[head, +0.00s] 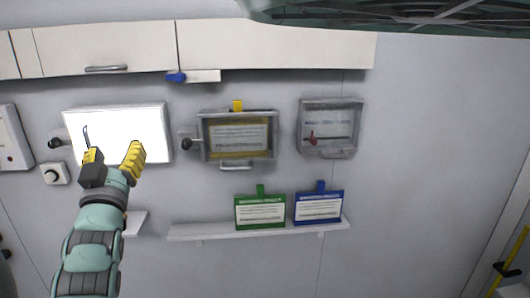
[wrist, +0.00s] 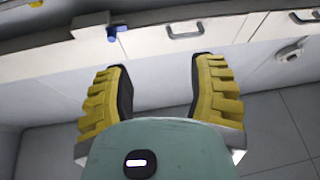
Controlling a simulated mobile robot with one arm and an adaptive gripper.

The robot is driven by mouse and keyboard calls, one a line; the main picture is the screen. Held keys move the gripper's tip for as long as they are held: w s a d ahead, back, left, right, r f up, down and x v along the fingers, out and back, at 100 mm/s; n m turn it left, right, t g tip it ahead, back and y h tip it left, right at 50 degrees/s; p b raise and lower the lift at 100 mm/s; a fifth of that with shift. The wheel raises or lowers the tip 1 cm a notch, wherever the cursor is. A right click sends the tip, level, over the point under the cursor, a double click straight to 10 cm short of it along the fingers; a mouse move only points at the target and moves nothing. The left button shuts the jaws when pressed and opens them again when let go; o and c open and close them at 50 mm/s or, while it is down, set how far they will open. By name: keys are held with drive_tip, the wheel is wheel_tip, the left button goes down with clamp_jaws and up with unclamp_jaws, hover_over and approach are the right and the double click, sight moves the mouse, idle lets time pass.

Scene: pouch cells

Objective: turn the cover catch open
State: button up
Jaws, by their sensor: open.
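A grey-framed box with a clear cover (head: 204,157) hangs on the wall in the middle of the head view, with a printed sheet behind the cover. A yellow tab (head: 237,105) stands at its top edge, a black-knobbed lever (head: 187,144) is at its left side, and a handle (head: 236,166) is below. I cannot tell for sure which of these is the catch. My gripper (head: 113,147) is open and empty, left of the box in front of a white panel. Its yellow fingers are spread in the wrist view (wrist: 160,66), with nothing between them.
Green (head: 260,224) and blue (head: 318,219) cards stand on a shelf (head: 205,232) below. White cabinets (head: 270,47) run above, with a blue knob (head: 176,77) under them.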

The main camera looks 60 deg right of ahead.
drive_tip(key=s+d+f+g+y+b, duration=0.2)
drive_tip(key=s+d+f+g+b, duration=0.1)
drive_tip(key=s+d+f+g, duration=0.4)
drive_tip(key=t+p, duration=0.2)
drive_tip(key=p, duration=0.4)
approach(186, 146)
drive_tip(key=shift+m, duration=0.3)
drive_tip(key=x, duration=0.6)
drive_tip(key=shift+r, duration=0.15)
drive_tip(key=shift+p+x, duration=1.35)
drive_tip(key=shift+x, duration=0.85)
drive_tip(key=shift+c, duration=0.3)
clamp_jaws()
